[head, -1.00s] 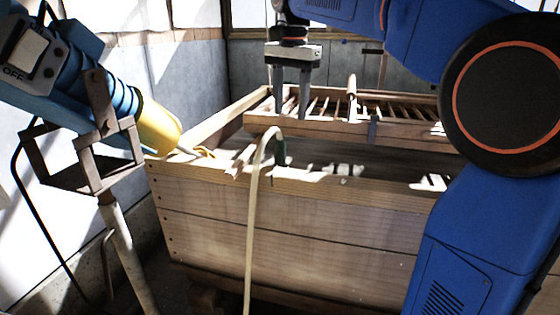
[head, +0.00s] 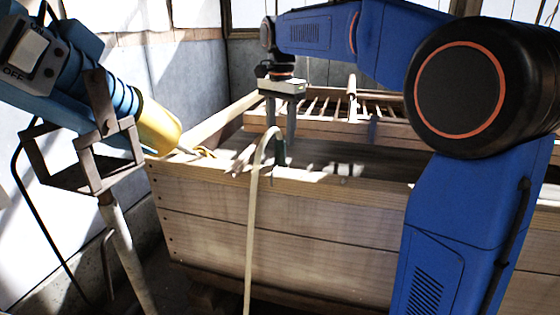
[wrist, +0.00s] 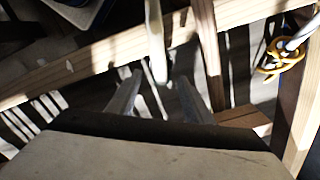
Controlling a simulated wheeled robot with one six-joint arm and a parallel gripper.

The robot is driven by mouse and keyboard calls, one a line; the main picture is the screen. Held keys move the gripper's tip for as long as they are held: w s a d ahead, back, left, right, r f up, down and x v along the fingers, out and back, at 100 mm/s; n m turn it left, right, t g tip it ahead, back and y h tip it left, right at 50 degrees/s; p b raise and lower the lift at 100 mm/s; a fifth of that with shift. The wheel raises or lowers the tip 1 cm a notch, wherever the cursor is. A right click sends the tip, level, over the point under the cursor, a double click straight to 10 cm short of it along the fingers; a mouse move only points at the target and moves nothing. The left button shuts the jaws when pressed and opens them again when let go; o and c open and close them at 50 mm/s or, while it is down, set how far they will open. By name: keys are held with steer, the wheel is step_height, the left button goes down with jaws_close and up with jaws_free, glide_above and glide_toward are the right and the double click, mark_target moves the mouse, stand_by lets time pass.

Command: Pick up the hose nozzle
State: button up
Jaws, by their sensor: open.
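The hose nozzle (head: 280,156) is a small dark green piece at the end of a pale hose (head: 250,220). The hose rises in front of the wooden box, arches over its front edge, and the nozzle hangs down just inside. My gripper (head: 281,135) points down, open, with its fingers right at the nozzle's upper part. The fingers partly cover the nozzle and hose end, so I cannot tell if they touch. In the wrist view, the pale hose (wrist: 155,40) runs down towards the gap between my two fingers (wrist: 157,88); the nozzle itself is not clear there.
The wooden box (head: 290,230) has a front edge close below the nozzle. A slatted wooden frame (head: 400,130) lies across its back. At left, a blue and yellow tool (head: 155,125) sits on a metal stand (head: 120,235), its tip near yellow loops (wrist: 278,62) at the box corner.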

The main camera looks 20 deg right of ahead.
mark_target(280, 153)
steer(key=shift+w+a+f, duration=0.1)
steer(key=shift+a+f, duration=0.05)
steer(key=shift+f, duration=3.4)
steer(key=shift+c, duration=0.6)
jaws_close()
